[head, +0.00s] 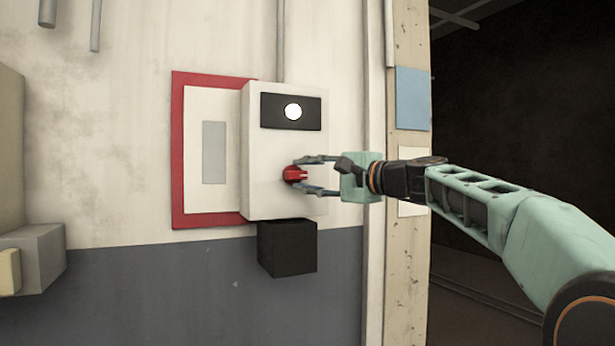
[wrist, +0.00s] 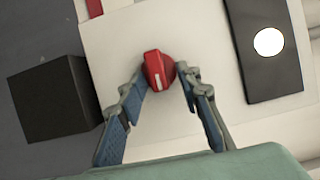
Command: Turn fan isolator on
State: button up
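The fan isolator is a white box (head: 265,150) on the wall, with a red rotary knob (head: 295,175) on its front. Above the knob, a black panel (head: 270,109) carries a round white light or disc (head: 293,112). The knob also shows in the wrist view (wrist: 158,70), with a pale mark on its grip. My gripper (head: 305,175) reaches in from the right at the knob. Its two fingers are spread, one on each side of the knob, with gaps visible in the wrist view (wrist: 160,85). It holds nothing.
A black box (head: 287,248) sits just below the isolator. A red-framed white panel (head: 177,150) is on the wall to the left. A grey box (head: 35,255) juts out at lower left. A post (head: 410,270) and a dark opening (head: 510,110) are at right.

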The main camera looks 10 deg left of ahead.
dwell(0.3)
jog(key=shift+s+d, duration=0.2)
jog(key=shift+d, duration=0.25)
jog(key=v, duration=1.1)
jog(key=shift+s, duration=0.1)
